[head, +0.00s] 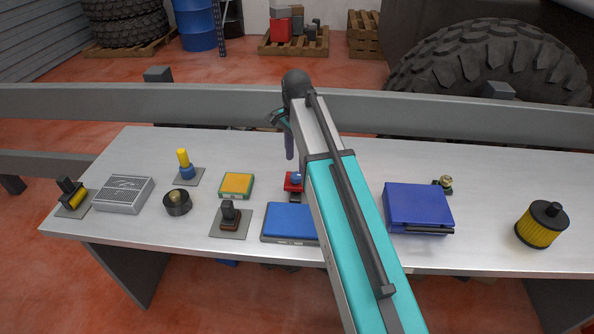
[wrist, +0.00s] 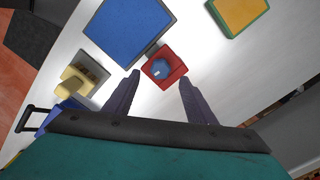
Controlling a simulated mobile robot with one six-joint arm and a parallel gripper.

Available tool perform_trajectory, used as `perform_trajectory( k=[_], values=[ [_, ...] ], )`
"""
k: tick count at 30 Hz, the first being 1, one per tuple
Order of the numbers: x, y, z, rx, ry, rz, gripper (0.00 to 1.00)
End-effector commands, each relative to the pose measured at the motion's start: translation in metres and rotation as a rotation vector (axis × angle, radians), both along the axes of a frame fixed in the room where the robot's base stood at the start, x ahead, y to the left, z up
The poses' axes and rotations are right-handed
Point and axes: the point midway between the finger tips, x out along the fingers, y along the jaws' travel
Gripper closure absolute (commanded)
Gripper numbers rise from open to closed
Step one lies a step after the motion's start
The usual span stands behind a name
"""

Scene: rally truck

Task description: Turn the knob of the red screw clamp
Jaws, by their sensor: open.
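The red screw clamp (head: 291,186) sits on the grey table, partly hidden behind my arm in the head view. In the wrist view the red clamp (wrist: 174,78) shows from above, with its round blue knob (wrist: 159,69) on top. The knob (head: 296,177) also shows in the head view. My gripper (wrist: 157,92) is open, with its two dark fingers apart and pointing toward the clamp. The clamp lies just beyond the fingertips in the picture, between their lines, and nothing is held. In the head view my gripper (head: 289,146) is above the table, behind the clamp.
A blue flat box (head: 290,222) lies close to the clamp. A yellow-and-green block (head: 237,185) is to the left, and a blue case (head: 418,207) and a yellow filter (head: 541,224) are to the right. A grey rail (head: 450,114) runs behind the table.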

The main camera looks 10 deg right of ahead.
Motion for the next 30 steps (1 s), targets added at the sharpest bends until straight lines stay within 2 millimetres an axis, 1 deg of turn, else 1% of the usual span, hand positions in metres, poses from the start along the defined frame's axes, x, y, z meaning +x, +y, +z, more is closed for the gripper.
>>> perform_trajectory(
  k=[9, 15, 21, 30],
  values=[
    [-0.001, 0.000, -0.033, 0.000, 0.002, 0.000, 0.50],
    [0.000, 0.000, -0.050, 0.000, 0.001, 0.000, 0.50],
    [0.000, 0.000, -0.058, 0.000, -0.001, 0.000, 0.50],
    [0.000, 0.000, -0.059, 0.000, -0.001, 0.000, 0.50]
  ],
)
